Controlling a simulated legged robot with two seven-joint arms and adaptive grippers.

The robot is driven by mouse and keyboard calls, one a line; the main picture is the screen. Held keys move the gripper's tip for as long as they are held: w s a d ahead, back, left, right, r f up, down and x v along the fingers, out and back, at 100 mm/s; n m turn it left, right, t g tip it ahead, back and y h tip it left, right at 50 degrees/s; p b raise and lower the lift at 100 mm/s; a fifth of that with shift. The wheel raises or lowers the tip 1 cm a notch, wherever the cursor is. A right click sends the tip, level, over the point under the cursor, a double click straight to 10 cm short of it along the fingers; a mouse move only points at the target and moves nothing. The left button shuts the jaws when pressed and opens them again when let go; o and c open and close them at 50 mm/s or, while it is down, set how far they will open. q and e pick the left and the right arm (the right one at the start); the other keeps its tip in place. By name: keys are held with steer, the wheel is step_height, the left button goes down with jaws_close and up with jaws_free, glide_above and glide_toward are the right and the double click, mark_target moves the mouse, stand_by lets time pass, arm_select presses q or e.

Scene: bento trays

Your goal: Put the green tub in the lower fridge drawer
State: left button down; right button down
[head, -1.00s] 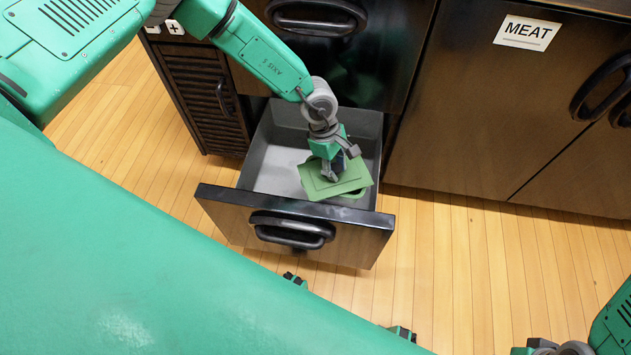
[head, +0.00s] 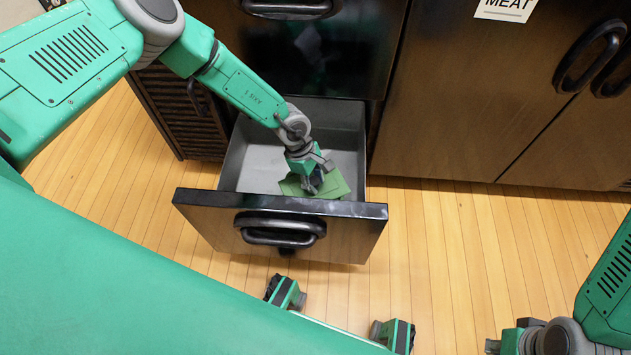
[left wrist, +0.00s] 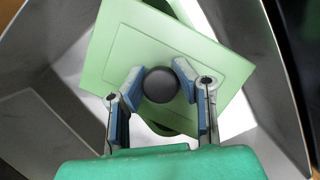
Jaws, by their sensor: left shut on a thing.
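The green tub (head: 338,187) is a light green, square-lidded container inside the pulled-out lower fridge drawer (head: 225,207), close behind its front panel. Its lower part is hidden by that panel, so I cannot tell whether it touches the drawer floor. My left gripper (head: 312,187) reaches down into the drawer and is shut on the tub's round black knob. In the left wrist view the knob (left wrist: 160,85) sits between the two fingers, with the lid (left wrist: 220,62) turned askew around it. My right gripper (head: 497,345) shows only partly at the bottom edge; its fingers are unclear.
The drawer's grey floor (head: 262,165) is bare behind the tub. A closed upper drawer (head: 310,50) is above. Dark cabinet doors with a MEAT label (head: 507,8) stand to the right. The wooden floor (head: 455,260) right of the drawer is clear.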

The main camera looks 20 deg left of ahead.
arm_select(q)
steer(key=shift+f+b, duration=0.25)
steer(key=shift+b, duration=0.05)
steer(key=shift+d+f+b, duration=0.25)
steer(key=shift+f+b, duration=0.05)
steer(key=shift+b, duration=0.25)
steer(key=c, duration=1.3)
jaws_free()
steer(key=shift+a, duration=0.25)
steer(key=shift+r+p, duration=0.35)
steer(key=shift+p, duration=0.15)
steer(key=shift+p+v, duration=2.5)
steer(key=shift+v, duration=3.7)
